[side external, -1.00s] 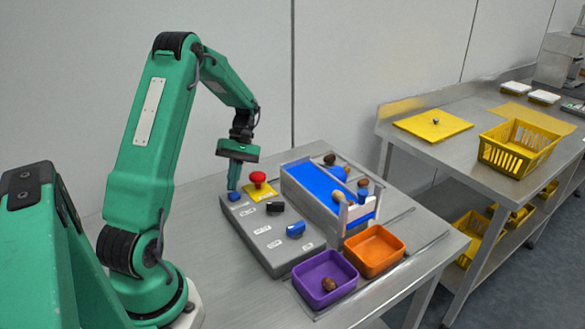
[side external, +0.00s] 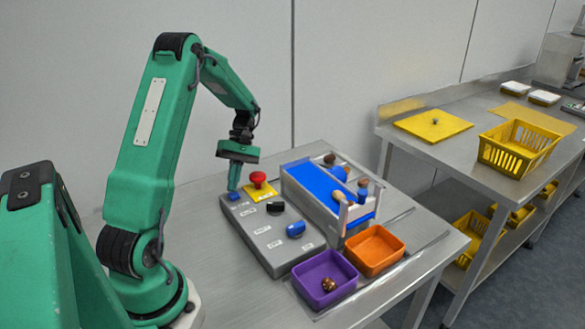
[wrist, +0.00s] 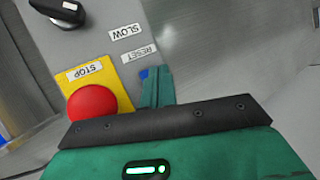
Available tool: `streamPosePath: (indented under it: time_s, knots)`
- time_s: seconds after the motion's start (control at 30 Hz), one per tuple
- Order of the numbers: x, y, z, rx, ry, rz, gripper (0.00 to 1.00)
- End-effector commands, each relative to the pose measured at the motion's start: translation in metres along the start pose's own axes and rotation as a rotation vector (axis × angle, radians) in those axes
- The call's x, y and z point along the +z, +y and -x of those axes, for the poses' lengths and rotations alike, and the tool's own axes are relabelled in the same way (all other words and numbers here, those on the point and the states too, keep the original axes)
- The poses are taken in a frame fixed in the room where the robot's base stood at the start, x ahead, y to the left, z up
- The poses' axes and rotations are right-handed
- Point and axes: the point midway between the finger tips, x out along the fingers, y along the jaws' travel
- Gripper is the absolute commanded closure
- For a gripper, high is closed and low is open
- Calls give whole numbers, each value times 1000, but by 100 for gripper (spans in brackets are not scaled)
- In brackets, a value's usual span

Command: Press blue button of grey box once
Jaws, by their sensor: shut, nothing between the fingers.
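The grey box (side external: 270,243) lies on the metal table and carries a blue button (side external: 235,196) at its far left end, by the label RESET. My gripper (side external: 233,188) points down with its fingers shut and empty, its tips right at the blue button. In the wrist view the shut fingers (wrist: 157,88) hide most of the button, and only a blue sliver (wrist: 144,74) shows beside them. I cannot tell whether the tips touch the button or how far it is pressed.
A red stop button (side external: 258,178) on a yellow plate sits close beside my fingers. A blue conveyor (side external: 318,178), a purple bin (side external: 310,284) and an orange bin (side external: 388,262) stand to the right.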

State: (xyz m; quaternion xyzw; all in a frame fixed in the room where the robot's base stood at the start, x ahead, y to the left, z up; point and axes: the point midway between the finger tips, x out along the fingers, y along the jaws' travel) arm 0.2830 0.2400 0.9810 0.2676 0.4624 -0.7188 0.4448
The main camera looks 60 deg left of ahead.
Motion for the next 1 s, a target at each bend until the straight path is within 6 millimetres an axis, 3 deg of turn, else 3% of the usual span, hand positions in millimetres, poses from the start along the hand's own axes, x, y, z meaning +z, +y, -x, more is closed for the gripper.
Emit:
streamPosePath:
  time_s: [1.0]
  knots:
    - [-4, 4, -7, 0, 0, 0, 100]
